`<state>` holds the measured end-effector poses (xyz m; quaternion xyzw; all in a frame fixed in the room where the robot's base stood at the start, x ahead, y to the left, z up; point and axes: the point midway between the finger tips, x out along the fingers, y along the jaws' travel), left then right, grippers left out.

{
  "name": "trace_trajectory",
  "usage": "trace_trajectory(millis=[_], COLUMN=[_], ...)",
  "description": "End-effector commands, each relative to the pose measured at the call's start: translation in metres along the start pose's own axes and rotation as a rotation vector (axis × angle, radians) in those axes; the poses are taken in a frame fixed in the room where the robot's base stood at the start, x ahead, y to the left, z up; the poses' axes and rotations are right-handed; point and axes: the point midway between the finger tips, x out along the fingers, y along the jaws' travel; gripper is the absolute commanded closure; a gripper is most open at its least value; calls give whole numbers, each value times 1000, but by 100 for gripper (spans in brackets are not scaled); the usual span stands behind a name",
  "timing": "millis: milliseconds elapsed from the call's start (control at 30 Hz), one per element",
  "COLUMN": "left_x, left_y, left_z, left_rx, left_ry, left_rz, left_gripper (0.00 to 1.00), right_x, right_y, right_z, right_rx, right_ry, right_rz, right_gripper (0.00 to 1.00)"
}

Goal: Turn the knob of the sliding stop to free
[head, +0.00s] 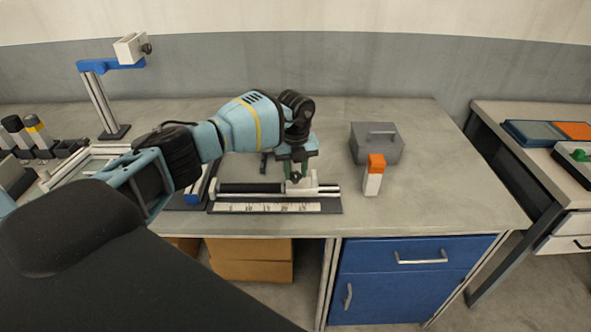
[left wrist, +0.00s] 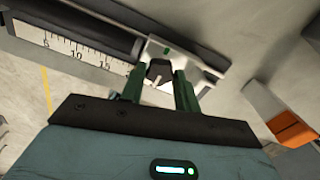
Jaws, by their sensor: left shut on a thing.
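The sliding stop is a white block (head: 301,186) on a rail over a dark base with a white ruled scale (head: 268,208). It also shows in the left wrist view (left wrist: 196,52), with a small green mark on its top. A dark knob with a pale pointer line (left wrist: 158,74) sits on the stop. My left gripper (head: 296,174) comes down from above onto the stop. In the left wrist view its green fingers (left wrist: 160,88) are shut on the knob, one on each side. Which setting the pointer marks cannot be told. My right gripper is not in view.
A blue-armed stand (head: 103,95) is at the back left. The bench's right part is clear. A second table (head: 540,113) stands at the right.

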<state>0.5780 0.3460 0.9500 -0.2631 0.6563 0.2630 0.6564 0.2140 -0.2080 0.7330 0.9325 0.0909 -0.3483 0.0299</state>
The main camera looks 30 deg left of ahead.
Motion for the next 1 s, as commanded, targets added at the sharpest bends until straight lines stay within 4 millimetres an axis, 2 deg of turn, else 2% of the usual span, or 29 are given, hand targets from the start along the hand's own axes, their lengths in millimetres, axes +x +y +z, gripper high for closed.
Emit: trace_trajectory(millis=[233, 267, 433, 767, 1000], left_x=[1, 1, 1, -3, -36], left_y=[0, 0, 0, 0, 0], left_z=[0, 0, 0, 0, 0], left_rx=[-2, -2, -1, 0, 0], left_ry=[1, 1, 1, 0, -1], left_rz=[1, 1, 1, -1, -2], left_gripper=[91, 67, 47, 47, 47], right_x=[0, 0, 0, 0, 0], right_y=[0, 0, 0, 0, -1], right_z=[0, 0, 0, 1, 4], right_rx=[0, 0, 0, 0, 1], right_ry=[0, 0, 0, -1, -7], right_rz=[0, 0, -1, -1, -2], right_gripper=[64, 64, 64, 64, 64])
